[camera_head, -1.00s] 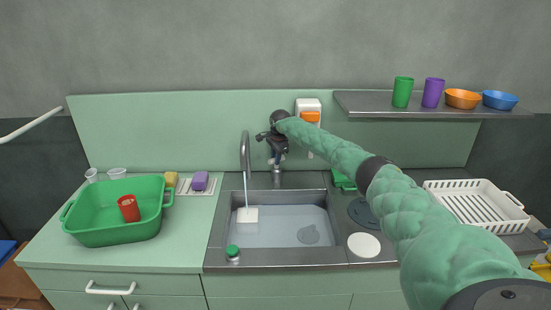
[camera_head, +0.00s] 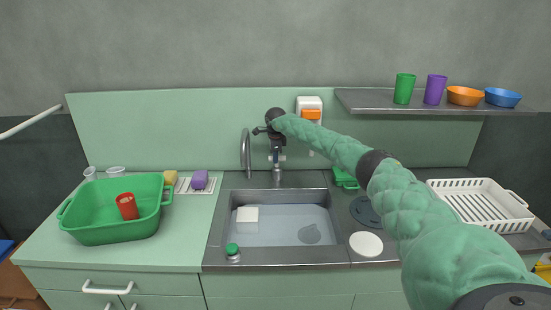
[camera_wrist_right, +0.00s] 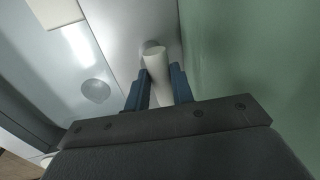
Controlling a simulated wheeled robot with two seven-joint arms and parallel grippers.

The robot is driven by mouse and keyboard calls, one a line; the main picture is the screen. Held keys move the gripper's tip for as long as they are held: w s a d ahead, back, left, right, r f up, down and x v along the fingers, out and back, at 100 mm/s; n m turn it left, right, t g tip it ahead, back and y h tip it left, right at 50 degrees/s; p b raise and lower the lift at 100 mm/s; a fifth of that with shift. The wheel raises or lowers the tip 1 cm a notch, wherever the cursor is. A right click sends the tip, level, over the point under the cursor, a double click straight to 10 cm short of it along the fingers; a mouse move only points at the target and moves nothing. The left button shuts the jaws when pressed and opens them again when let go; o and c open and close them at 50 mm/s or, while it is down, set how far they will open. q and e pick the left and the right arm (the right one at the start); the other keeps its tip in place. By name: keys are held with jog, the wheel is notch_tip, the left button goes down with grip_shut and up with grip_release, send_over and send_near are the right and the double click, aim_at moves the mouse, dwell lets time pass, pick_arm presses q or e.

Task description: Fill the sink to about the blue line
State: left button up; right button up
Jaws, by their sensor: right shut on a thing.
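The grey sink (camera_head: 216,240) holds pale bluish water (camera_head: 275,235). I cannot make out the blue line in any view. The curved faucet (camera_head: 246,150) stands behind the sink's left part, and no stream shows below its spout. My right gripper (camera_head: 278,160) is behind the sink, just right of the faucet, shut on the faucet handle. The handle (camera_wrist_right: 158,78) shows as a pale cylinder between the blue fingers in the wrist view. My left gripper is not in view.
A green tub (camera_head: 112,225) with a red cup (camera_head: 127,206) stands on the left counter. A green-capped bottle (camera_head: 232,252) is at the sink's front left. A white rack (camera_head: 484,206) is right, below a shelf (camera_head: 420,102) with cups and bowls. My right arm crosses above the right counter.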

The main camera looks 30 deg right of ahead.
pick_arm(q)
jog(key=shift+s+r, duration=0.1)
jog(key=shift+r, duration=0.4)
pick_arm(e)
jog(key=o, duration=0.9)
jog(key=shift+o, duration=0.2)
